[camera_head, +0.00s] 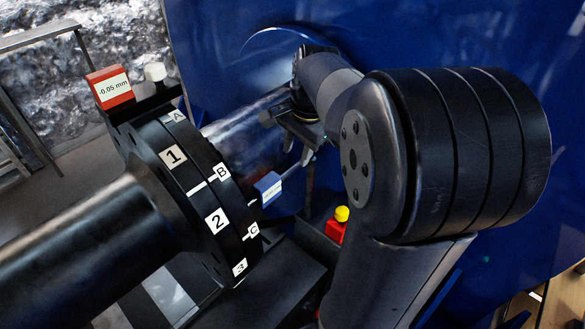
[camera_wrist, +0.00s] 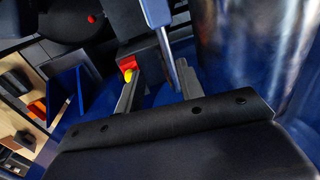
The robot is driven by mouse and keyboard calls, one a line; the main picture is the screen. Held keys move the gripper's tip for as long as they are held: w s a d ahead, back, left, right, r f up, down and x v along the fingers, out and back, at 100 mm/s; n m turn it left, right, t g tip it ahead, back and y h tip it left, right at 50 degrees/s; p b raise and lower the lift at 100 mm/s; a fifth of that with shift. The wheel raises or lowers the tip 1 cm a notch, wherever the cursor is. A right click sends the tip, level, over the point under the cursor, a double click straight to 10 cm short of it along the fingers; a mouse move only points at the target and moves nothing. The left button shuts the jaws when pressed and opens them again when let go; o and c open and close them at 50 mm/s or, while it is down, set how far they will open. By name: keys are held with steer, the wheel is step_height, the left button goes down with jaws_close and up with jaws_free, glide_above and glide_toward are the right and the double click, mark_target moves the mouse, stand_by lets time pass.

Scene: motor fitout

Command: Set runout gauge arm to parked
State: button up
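A small blue block with a white label (camera_head: 268,188) sits beside the black coupling, with a thin rod running from it up toward my gripper; I take it for the gauge arm, but its label is too small to read. My gripper (camera_head: 303,135) is by the shaft right of the coupling, partly hidden by my arm. In the wrist view, my gripper (camera_wrist: 158,84) has its two fingers apart. A blue-grey bar (camera_wrist: 158,14) reaches down between them, nearer the right finger; I cannot tell whether it touches.
The black coupling (camera_head: 205,205) carries numbers and letters. A red block reading -0.05 mm (camera_head: 112,88) stands on top, beside a white knob (camera_head: 155,72). A red block with a yellow knob (camera_head: 338,226) is below my gripper. A large blue housing (camera_head: 220,55) closes off the back.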

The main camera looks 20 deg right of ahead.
mark_target(289, 171)
steer(key=f, duration=0.2)
steer(key=w+f, duration=0.1)
steer(key=f, duration=0.1)
steer(key=w+f, duration=0.1)
steer(key=f, duration=0.2)
steer(key=shift+w+a, duration=0.2)
steer(key=shift+a, duration=0.1)
steer(key=shift+c, duration=0.4)
jaws_close()
